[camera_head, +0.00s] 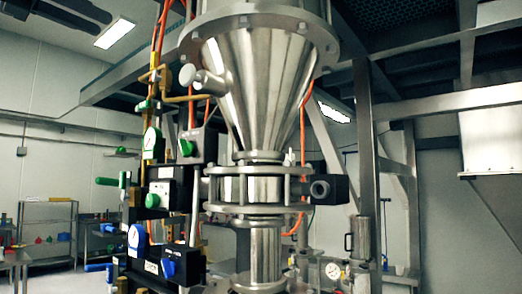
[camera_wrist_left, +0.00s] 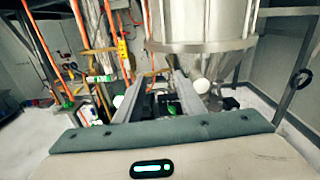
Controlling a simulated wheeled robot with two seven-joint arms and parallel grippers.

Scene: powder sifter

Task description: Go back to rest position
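My left gripper (camera_wrist_left: 160,82) shows in the left wrist view. Its two grey fingers stand apart with a gap between them, and nothing is held in the gap. Beyond the fingers are black valve boxes and a green handle (camera_wrist_left: 174,108); I cannot tell how far off they are. In the head view I cannot clearly make out the left gripper against the machine. My right gripper is not in view. The powder sifter's steel hopper (camera_head: 255,80) stands upright in the middle of the head view and also shows in the left wrist view (camera_wrist_left: 203,25).
Left of the hopper stands a valve panel with a blue gauge (camera_head: 137,237), a green gauge (camera_head: 151,143) and a green handle (camera_head: 107,181). Orange hoses run beside it. Steel frame posts (camera_head: 365,140) stand at right. Shelves (camera_head: 47,228) stand far left.

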